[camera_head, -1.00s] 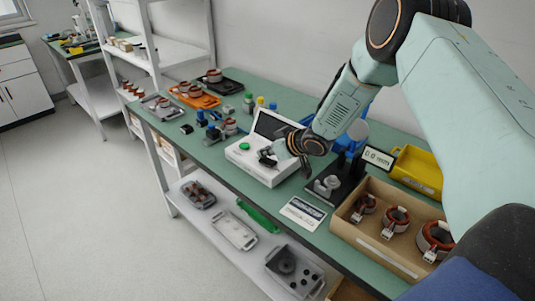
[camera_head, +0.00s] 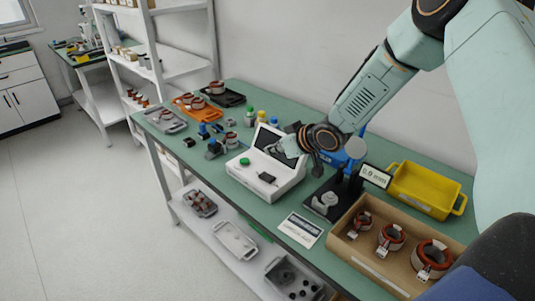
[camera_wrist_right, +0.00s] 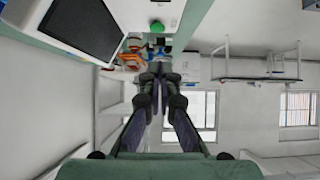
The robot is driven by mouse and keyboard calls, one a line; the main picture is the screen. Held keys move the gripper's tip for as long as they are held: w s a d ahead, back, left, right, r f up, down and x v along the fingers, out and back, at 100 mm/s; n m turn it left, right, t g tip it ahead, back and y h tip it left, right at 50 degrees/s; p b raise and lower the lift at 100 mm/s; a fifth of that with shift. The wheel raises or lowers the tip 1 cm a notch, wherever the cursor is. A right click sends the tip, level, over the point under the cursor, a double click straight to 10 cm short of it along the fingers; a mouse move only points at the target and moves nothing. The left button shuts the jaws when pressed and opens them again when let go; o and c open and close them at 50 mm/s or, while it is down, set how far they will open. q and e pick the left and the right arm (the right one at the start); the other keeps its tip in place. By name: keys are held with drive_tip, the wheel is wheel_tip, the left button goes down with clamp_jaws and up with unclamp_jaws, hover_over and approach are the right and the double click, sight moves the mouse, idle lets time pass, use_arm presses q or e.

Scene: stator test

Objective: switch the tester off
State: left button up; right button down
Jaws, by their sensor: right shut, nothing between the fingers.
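The tester (camera_head: 262,190) is a white box on the green bench with a tilted dark screen (camera_head: 268,139). A green button (camera_head: 244,161) and a black switch (camera_head: 267,177) are on its front panel. I cannot tell which way the switch is set. My right gripper (camera_head: 285,148) is shut and empty, over the tester's right side near the screen and apart from the switch. In the right wrist view its closed fingers (camera_wrist_right: 158,88) point toward the green button (camera_wrist_right: 156,27), with the screen (camera_wrist_right: 85,25) at upper left. My left gripper is not in view.
A printed card (camera_head: 300,229) lies in front.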

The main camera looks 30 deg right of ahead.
drive_tip(key=shift+w+r+v, duration=0.15)
drive_tip(key=shift+r+v, duration=0.05)
drive_tip(key=shift+v, duration=0.85)
drive_tip(key=shift+w+r+v, duration=0.1)
drive_tip(key=shift+r+v, duration=0.1)
drive_tip(key=shift+v, duration=0.8)
drive_tip(key=shift+a, duration=0.25)
